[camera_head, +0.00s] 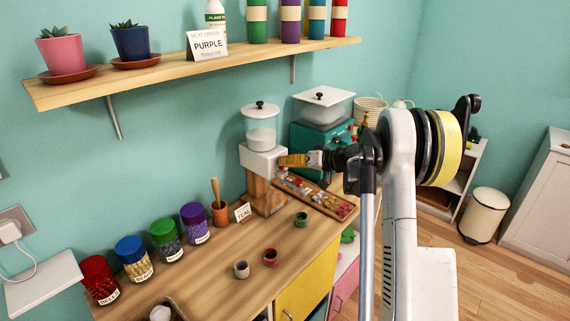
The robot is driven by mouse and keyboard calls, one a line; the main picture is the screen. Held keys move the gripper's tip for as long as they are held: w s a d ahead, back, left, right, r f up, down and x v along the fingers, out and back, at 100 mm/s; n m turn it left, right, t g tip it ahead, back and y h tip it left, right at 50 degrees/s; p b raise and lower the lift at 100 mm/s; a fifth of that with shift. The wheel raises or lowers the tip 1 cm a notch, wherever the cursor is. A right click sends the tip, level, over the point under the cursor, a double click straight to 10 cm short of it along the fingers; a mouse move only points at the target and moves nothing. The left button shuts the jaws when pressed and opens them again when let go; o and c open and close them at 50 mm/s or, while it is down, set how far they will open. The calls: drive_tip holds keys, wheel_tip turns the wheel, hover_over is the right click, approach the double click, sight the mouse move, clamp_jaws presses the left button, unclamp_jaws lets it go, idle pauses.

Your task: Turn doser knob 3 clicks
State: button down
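A dispenser (261,135) with a clear jar, white lid, white body and wooden base stands at the back of the wooden counter. It looks like the doser. My gripper (284,161) reaches in from the right, its yellowish fingers at the right side of the white body. A small red spot shows just below the fingertips; I cannot tell whether it is the knob. The fingers cover that part of the body. Contact and finger opening are too small to make out.
A teal machine (309,141) with a clear hopper stands behind my gripper. A tray (346,208) of small coloured pieces lies below it. Small cups (240,269), a TEAL card (243,212) and coloured-lid jars (164,238) stand on the counter. A shelf (190,69) hangs above.

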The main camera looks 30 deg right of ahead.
drive_tip(key=m+y, duration=0.1)
drive_tip(key=m, duration=0.1)
drive_tip(key=m+y+b, duration=0.1)
drive_tip(key=m, duration=0.1)
drive_tip(key=shift+f, duration=0.4)
drive_tip(key=shift+a+m+t+y+b, duration=0.1)
drive_tip(key=shift+m+t+y+b, duration=0.3)
drive_tip(key=shift+m+y+b, duration=0.9)
drive_tip(key=shift+r+m+h+p, duration=0.1)
drive_tip(key=shift+m+h+p, duration=0.2)
drive_tip(key=shift+m+p, duration=0.2)
drive_tip(key=c, duration=1.6)
unclamp_jaws()
drive_tip(key=shift+a, duration=0.15)
drive_tip(key=shift+o, duration=0.2)
drive_tip(key=shift+w, duration=0.1)
drive_tip(key=shift+r, duration=0.1)
